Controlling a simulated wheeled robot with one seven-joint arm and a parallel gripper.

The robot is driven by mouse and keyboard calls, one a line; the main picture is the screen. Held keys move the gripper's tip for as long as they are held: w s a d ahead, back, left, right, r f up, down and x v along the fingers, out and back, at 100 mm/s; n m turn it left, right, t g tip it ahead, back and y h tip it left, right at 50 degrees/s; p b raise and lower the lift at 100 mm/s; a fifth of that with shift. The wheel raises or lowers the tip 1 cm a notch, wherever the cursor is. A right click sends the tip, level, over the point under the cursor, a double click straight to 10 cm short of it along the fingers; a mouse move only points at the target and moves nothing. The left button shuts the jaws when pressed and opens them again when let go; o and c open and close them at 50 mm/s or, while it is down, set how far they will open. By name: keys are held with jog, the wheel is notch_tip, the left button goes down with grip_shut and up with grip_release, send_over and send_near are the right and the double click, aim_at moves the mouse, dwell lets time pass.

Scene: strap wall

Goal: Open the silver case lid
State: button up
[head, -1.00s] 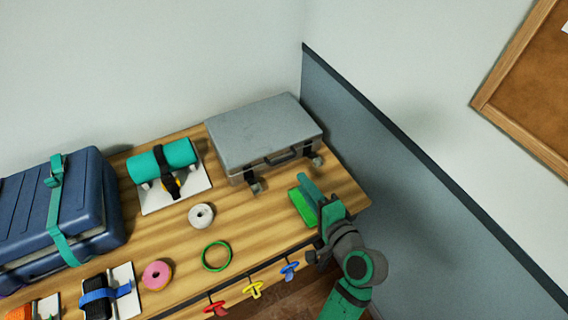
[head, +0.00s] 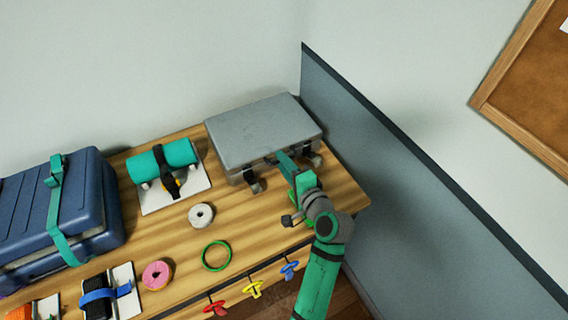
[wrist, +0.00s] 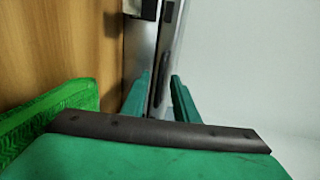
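The silver case (head: 262,132) stands closed at the back right of the table, its lid flat on top. Two dark latches hang from its front, a left one (head: 256,186) and a right one (head: 316,159). My gripper (head: 284,158) is at the front edge, between the latches, and hides part of the handle. In the wrist view, the case front (wrist: 137,45) and a dark handle (wrist: 161,76) lie ahead of the fingers. My gripper (wrist: 160,78) is open with a gap between its two green fingers. I cannot tell whether they touch the case.
A white tape roll (head: 201,215), a green ring (head: 217,256) and a teal roll on a white board (head: 175,200) are to the left. A blue case (head: 55,205) is far left. A wall rises right of the case.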

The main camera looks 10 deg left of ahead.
grip_shut()
dwell(1.4)
